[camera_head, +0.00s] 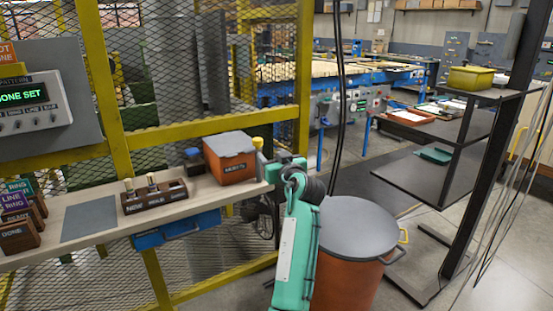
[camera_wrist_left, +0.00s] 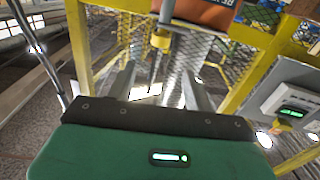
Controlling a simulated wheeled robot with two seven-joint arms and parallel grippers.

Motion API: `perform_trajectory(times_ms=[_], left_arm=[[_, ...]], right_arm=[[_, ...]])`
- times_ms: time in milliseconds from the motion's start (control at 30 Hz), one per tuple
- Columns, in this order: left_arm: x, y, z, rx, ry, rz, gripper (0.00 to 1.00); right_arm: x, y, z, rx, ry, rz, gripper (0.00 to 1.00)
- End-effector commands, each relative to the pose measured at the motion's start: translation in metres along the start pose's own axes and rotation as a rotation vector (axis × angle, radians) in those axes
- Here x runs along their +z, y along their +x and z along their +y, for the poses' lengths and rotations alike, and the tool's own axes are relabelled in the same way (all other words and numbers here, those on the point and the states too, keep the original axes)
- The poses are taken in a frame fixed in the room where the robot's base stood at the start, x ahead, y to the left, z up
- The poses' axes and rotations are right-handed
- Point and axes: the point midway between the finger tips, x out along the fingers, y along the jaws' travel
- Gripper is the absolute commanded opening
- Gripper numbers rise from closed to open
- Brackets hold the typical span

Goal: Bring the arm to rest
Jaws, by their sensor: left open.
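My left arm rises from the bottom of the head view, and its gripper (camera_head: 268,166) is at the right end of the narrow shelf (camera_head: 90,217), beside the orange box (camera_head: 230,166) with a grey lid. In the left wrist view the two fingers of this gripper (camera_wrist_left: 158,72) are apart with nothing held between them. A yellow piece on a grey rod (camera_wrist_left: 160,40) shows beyond the fingers, apparently clear of them. Part of the orange box (camera_wrist_left: 208,12) is at the top of that view. My right gripper is in neither view.
A wooden holder (camera_head: 155,200) with upright tools and a grey mat (camera_head: 90,222) are on the shelf. Yellow-framed mesh (camera_head: 200,132) stands behind it. A lidded orange bin (camera_head: 347,270) is right of my arm. A dark shelf rack (camera_head: 440,170) stands further right.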

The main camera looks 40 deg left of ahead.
Motion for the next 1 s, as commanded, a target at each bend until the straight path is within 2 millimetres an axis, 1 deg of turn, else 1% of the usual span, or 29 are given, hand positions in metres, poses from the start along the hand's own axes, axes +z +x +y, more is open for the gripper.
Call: perform_trajectory(times_ms=[467, 600, 667, 767, 833, 867, 900, 967, 1000], left_arm=[[0.0, 0.001, 0.0, 0.0, 0.0, 0.0, 0.52], [0.001, 0.001, 0.0, 0.001, 0.001, 0.0, 0.52], [0.006, 0.0, 0.0, 0.006, 0.008, -0.006, 0.52], [0.032, -0.005, 0.004, 0.037, 0.046, -0.038, 0.52], [0.065, -0.011, 0.008, 0.078, 0.093, -0.078, 0.52], [0.082, -0.015, 0.009, 0.1, 0.117, -0.1, 0.52], [0.108, -0.022, 0.011, 0.133, 0.154, -0.133, 0.52], [0.149, -0.035, 0.012, 0.185, 0.21, -0.189, 0.52], [0.176, -0.044, 0.011, 0.22, 0.247, -0.227, 0.52]], right_arm=[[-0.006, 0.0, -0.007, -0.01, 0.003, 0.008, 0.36], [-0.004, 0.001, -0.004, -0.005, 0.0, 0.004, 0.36], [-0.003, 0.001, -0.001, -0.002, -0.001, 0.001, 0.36], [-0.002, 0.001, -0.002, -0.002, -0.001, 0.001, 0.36], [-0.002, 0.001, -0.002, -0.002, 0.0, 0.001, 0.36], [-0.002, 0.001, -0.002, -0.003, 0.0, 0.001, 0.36], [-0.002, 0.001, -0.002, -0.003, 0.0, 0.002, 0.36], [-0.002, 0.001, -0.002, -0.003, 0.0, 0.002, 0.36], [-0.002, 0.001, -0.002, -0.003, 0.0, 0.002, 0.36]])
